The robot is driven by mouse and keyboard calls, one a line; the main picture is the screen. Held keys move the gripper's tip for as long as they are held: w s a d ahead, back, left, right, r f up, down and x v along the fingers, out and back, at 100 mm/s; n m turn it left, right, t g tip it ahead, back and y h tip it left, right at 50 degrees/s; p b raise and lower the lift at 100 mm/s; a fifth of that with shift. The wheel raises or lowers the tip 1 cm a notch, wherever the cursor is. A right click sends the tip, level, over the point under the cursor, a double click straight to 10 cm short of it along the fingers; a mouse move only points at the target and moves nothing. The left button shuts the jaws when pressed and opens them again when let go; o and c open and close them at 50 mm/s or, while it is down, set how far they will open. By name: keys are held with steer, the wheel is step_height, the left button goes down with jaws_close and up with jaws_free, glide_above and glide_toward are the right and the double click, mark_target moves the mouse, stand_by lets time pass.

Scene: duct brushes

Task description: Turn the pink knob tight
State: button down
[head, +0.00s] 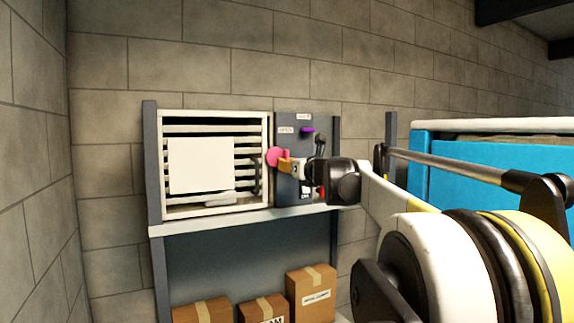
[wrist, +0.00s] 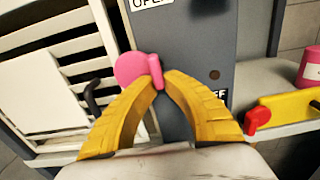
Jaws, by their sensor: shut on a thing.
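The pink knob (head: 274,156) is on the left side of the dark grey panel (head: 288,135), beside the white slatted unit. In the wrist view the knob (wrist: 130,68) shows as a round pink disc with a raised pink bar on its right side. My gripper (wrist: 159,81) has its yellow fingertips closed on that bar. In the head view my gripper (head: 286,165) reaches in from the right and covers part of the knob. How far the knob is turned cannot be told.
The white slatted unit (head: 213,121) has a dark handle at its right. A purple lever (head: 307,130) is above my gripper. In the wrist view a yellow part with a red knob (wrist: 257,119) and a pink container (wrist: 310,68) are at right. Cardboard boxes (head: 311,293) stand below the shelf.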

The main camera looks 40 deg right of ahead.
steer(key=c, duration=1.5)
jaws_free()
steer(key=v, duration=1.2)
